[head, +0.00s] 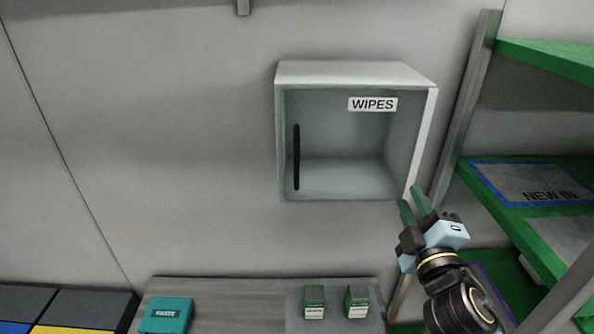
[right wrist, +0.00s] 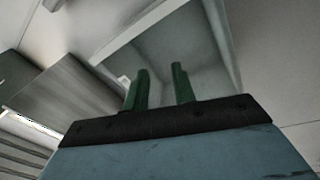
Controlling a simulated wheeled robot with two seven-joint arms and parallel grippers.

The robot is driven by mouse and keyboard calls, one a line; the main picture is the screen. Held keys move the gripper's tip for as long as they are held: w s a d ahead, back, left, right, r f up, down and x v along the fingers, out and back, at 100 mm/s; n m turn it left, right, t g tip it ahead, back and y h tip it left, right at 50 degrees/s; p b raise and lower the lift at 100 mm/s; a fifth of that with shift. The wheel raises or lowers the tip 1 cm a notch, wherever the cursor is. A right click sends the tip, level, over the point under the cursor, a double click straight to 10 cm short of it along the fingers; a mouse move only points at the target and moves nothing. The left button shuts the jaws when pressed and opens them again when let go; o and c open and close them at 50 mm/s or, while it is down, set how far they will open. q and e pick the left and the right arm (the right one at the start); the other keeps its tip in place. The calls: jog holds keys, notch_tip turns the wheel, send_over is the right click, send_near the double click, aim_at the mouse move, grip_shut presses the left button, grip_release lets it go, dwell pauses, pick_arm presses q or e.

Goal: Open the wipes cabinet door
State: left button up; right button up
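The wipes cabinet (head: 345,72) is a pale box on the wall in the head view. Its clear front door (head: 345,125) looks shut. The door has a WIPES label (head: 372,104) at the upper right and a vertical black handle (head: 297,157) near its left edge. My right gripper (head: 412,200) is at the cabinet's lower right corner, far from the handle. Its two green fingers are apart with nothing between them. They also show in the right wrist view (right wrist: 161,85), pointing toward the cabinet (right wrist: 205,60). My left gripper is out of view.
A green shelf rack (head: 535,225) with a grey post stands close on the right. Below the cabinet is a grey counter (head: 240,300) with a teal box (head: 166,315) and two small green-and-white boxes (head: 314,302). Bins (head: 85,308) stand at lower left. The wall left of the cabinet is clear.

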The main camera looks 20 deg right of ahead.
jog(key=w+a+r+n+t+y, duration=0.1)
jog(key=a+r+n+t+y, duration=0.3)
jog(key=r+n+y, duration=0.55)
jog(key=n+g+y+p, duration=0.4)
jog(key=n+g+y, duration=0.4)
jog(key=n, duration=1.5)
send_over(297, 184)
jog(key=shift+g+h, duration=0.55)
jog(key=shift+g, duration=0.15)
jog(key=f, duration=0.4)
jog(key=shift+w+f, duration=0.25)
jog(key=shift+w, duration=0.05)
jog(key=shift+d, duration=0.1)
grip_shut()
